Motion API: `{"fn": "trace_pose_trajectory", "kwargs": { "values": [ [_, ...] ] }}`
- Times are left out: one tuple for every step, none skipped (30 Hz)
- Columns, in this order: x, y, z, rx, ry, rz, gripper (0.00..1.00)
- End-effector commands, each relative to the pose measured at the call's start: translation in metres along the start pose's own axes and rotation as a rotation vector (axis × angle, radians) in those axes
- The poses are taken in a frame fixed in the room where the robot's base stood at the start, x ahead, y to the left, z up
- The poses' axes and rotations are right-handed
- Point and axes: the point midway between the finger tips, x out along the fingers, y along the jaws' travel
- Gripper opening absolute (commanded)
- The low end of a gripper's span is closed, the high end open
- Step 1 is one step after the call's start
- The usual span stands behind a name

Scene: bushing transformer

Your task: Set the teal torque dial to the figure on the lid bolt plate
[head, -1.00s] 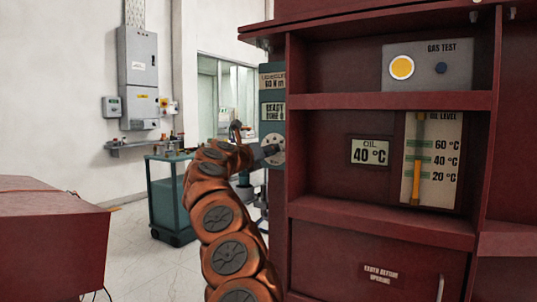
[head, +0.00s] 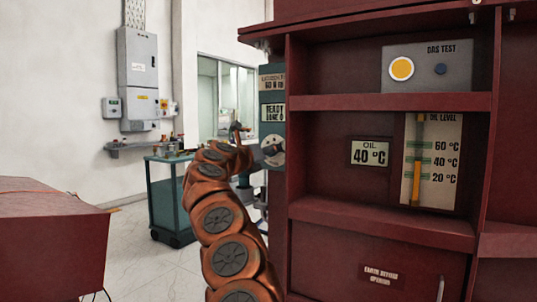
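A teal panel (head: 271,127) stands at the left edge of the dark red cabinet. Its upper plate (head: 271,82) carries small lettering that looks like a lid bolt figure of about 60 N m, but it is blurred. A second plate (head: 273,112) below has two lines that I cannot read surely. A pale round dial (head: 277,158) sits under the plates, partly covered.
The red cabinet (head: 382,230) fills the right side, with an oil plate reading 40 °C (head: 370,152), an oil level gauge (head: 432,160) and a yellow lamp (head: 401,69). A teal cart (head: 166,200) stands behind my arm. A red box (head: 50,240) is at left; floor between is clear.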

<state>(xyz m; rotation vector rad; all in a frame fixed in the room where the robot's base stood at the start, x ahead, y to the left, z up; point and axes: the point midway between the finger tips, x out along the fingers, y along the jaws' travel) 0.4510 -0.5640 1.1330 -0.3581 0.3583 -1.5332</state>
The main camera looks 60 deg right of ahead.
Motion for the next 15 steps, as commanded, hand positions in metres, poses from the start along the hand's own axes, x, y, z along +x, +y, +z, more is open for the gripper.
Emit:
{"fn": "trace_pose_trajectory", "kwargs": {
  "values": [
    [-0.001, 0.0, 0.0, 0.0, 0.001, 0.002, 0.6],
    [-0.002, 0.001, 0.0, -0.001, 0.001, 0.002, 0.6],
    [-0.003, 0.001, 0.0, -0.002, 0.001, 0.004, 0.6],
    [-0.005, 0.002, 0.0, -0.002, 0.001, 0.005, 0.6],
    [-0.006, 0.002, 0.0, -0.003, 0.001, 0.007, 0.6],
    [-0.009, 0.003, 0.0, -0.003, 0.001, 0.008, 0.6],
    [-0.011, 0.003, -0.001, -0.002, 0.002, 0.008, 0.6],
    [-0.012, 0.002, -0.001, -0.002, 0.004, 0.007, 0.6],
    [-0.015, 0.001, -0.001, -0.002, 0.004, 0.005, 0.6],
    [-0.017, 0.002, -0.001, -0.002, 0.003, 0.005, 0.6],
    [-0.02, 0.002, -0.001, -0.003, 0.002, 0.006, 0.6],
    [-0.023, 0.003, 0.0, -0.004, -0.001, 0.007, 0.6],
    [-0.025, 0.002, 0.001, -0.003, -0.002, 0.006, 0.6],
    [-0.027, 0.001, 0.001, 0.0, -0.002, 0.005, 0.6],
    [-0.03, -0.001, 0.0, 0.003, -0.001, 0.003, 0.6]
  ]
}}
